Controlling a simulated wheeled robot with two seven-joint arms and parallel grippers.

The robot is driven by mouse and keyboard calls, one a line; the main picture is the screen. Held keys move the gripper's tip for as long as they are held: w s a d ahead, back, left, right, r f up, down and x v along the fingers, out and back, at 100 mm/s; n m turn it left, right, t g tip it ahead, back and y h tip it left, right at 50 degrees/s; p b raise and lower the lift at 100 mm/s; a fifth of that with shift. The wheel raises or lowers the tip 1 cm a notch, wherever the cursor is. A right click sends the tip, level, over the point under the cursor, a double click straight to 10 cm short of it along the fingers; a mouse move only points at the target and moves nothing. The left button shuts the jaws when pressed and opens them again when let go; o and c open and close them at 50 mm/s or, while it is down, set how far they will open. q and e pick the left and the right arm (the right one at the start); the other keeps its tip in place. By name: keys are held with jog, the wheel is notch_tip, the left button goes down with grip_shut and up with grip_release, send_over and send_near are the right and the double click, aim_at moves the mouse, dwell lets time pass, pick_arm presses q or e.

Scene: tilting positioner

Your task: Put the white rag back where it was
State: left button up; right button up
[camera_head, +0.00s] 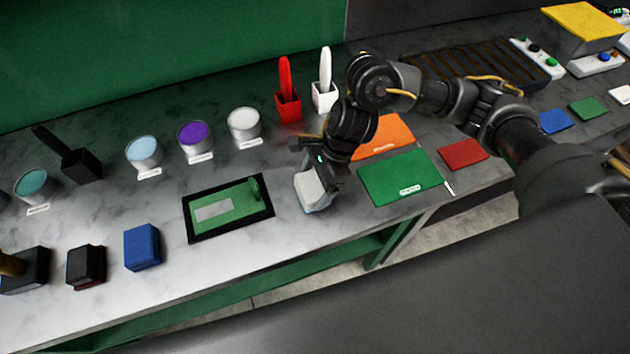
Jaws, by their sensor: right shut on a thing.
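The white rag (313,191) is a small pale folded block between the black-framed panel and the green mat. My right gripper (318,172) comes down from above and is shut on the rag. The rag is at or just above the marble counter; I cannot tell whether it touches. The gripper hides the rag's upper part. My left gripper is not in view.
The framed green panel (188,222) lies left of the rag, and the green mat (384,187) lies right. A blue block (142,247) stands farther left. Red (287,104) and white (324,97) brush holders stand behind. The counter's front edge is close.

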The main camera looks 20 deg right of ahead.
jog(key=shift+f, duration=0.15)
jog(key=shift+f+b, duration=0.15)
jog(key=shift+b, duration=0.15)
jog(key=o, duration=0.9)
jog(key=shift+r+p, duration=0.35)
jog(key=shift+p, duration=0.1)
jog(key=b+v, duration=0.2)
jog(key=v, duration=0.9)
jog(key=shift+d+r, duration=0.25)
jog(key=shift+r, duration=0.05)
